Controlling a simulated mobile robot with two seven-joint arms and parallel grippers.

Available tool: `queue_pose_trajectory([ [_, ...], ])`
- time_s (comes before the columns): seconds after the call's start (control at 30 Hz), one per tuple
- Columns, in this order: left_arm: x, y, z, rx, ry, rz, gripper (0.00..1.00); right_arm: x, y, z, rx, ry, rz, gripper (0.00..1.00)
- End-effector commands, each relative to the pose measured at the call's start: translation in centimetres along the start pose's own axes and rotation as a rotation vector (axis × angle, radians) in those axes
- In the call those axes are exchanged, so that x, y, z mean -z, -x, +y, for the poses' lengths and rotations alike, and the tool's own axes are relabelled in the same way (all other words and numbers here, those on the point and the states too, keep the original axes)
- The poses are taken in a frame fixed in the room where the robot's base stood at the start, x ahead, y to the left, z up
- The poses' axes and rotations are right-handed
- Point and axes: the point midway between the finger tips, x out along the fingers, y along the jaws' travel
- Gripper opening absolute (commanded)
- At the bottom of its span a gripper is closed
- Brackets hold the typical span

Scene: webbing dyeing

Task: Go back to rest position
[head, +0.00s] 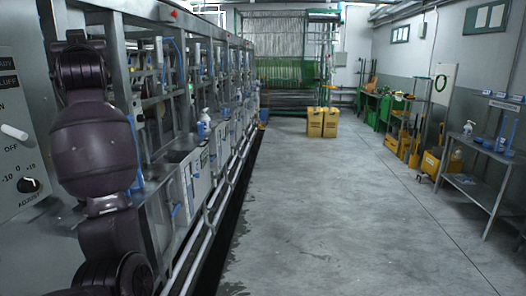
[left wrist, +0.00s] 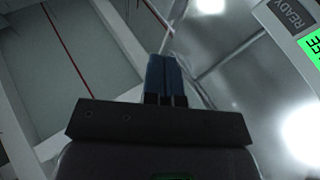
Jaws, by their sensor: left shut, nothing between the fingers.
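My left gripper (left wrist: 165,60) shows in the left wrist view with its two blue fingers together and nothing between them. In the head view my left arm rises at the left, but its gripper is out of the picture. The grey control panel (head: 17,115) at the far left has a white switch (head: 14,132) marked OFF and a black knob (head: 28,185) marked ADJUST. In the left wrist view, a panel with a lit green display (left wrist: 313,45) and a READY label is at the upper right, apart from the fingers. My right gripper is not in view.
The long metal dyeing machine (head: 205,165) runs away along the left, close behind my left arm. The concrete floor (head: 330,210) is clear in the middle. Yellow containers (head: 322,122) stand at the far end, and a metal table (head: 478,185) stands at the right.

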Motion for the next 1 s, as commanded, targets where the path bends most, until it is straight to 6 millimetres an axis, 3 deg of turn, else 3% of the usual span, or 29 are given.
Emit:
queue_pose_trajectory([
  [0.03,-2.2,0.8,0.8,-0.039,-0.025,0.017,0.00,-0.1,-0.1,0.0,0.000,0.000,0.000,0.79],
  [0.23,-9.3,4.4,3.6,-0.196,-0.079,0.063,0.00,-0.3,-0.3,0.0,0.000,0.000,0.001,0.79],
  [0.5,-20.2,11.2,5.5,-0.383,-0.110,0.038,0.00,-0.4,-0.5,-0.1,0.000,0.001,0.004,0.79],
  [0.77,-30.7,19.5,5.1,-0.528,-0.109,-0.064,0.00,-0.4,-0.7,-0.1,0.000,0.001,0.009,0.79],
  [1.0,-39.8,28.6,2.9,-0.620,-0.098,-0.221,0.00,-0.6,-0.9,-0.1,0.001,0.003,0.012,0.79],
])
